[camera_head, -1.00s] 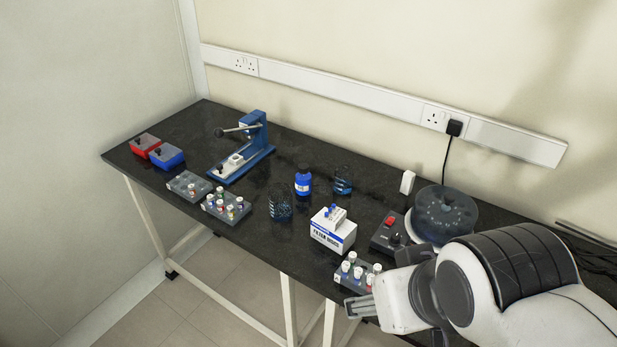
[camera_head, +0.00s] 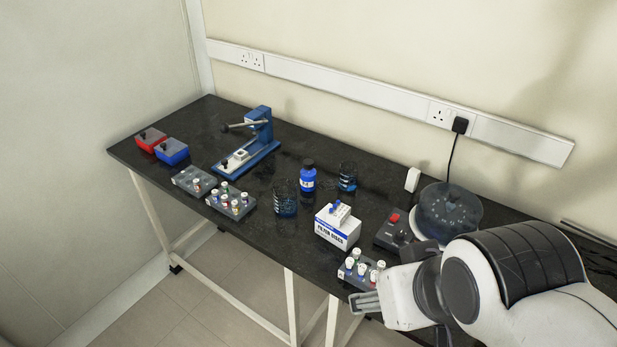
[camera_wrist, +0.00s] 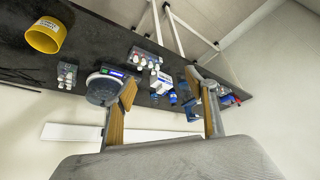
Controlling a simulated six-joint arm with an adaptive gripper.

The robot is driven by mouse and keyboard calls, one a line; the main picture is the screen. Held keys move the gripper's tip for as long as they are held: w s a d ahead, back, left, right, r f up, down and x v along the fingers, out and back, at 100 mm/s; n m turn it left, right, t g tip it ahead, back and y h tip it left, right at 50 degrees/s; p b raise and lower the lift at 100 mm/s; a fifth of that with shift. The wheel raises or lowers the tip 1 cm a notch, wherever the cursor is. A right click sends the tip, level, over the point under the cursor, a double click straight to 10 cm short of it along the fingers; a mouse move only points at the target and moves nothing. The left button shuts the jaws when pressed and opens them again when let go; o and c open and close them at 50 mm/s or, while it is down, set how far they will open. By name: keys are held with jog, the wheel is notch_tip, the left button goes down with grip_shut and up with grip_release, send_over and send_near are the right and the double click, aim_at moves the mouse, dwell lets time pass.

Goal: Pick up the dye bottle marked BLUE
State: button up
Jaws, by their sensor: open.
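A blue bottle (camera_head: 307,177) with a black cap and a pale label stands upright on the black bench in the head view, between two glass beakers. Its label is too small to read. No other single bottle like it shows on the bench. My gripper (camera_head: 366,302) is at the bench's front edge, to the right of and nearer than the bottle, well apart from it. In the wrist view my gripper (camera_wrist: 162,84) has its two fingers spread wide with nothing held between them. A small blue shape (camera_wrist: 173,98) shows far beyond the fingers, possibly the bottle.
Beakers with blue contents (camera_head: 285,199) (camera_head: 347,177) flank the bottle. A filter discs box (camera_head: 337,229) and a vial rack (camera_head: 360,271) stand between it and my gripper. A blue press (camera_head: 250,145) is behind left. A yellow container (camera_wrist: 45,36) shows in the wrist view.

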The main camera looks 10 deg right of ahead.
jog(key=shift+w, duration=0.1)
jog(key=w+d+r+t+h, duration=0.1)
jog(key=w+d+r+t, duration=0.15)
jog(key=w, duration=0.85)
jog(key=w+d+r+t+h, duration=0.1)
jog(key=w+d+r, duration=0.3)
jog(key=w, duration=0.7)
jog(key=n+t+y, duration=0.4)
jog(key=y, duration=0.1)
send_over(312, 165)
jog(key=s+d, duration=0.4)
jog(key=d, duration=0.1)
notch_tip(312, 165, down, 10)
jog(key=w+a+f+n+y, duration=0.1)
jog(key=a+f+y, duration=0.1)
jog(key=f, duration=0.5)
jog(key=w+a+f+n+y, duration=0.1)
jog(key=w+a+f+y, duration=0.1)
jog(key=f, duration=0.5)
jog(key=shift+a+n+g+y, duration=0.15)
jog(key=shift+n+g+y, duration=0.3)
jog(key=shift+y, duration=0.15)
jog(key=shift+f, duration=0.15)
jog(key=shift+f, duration=1.65)
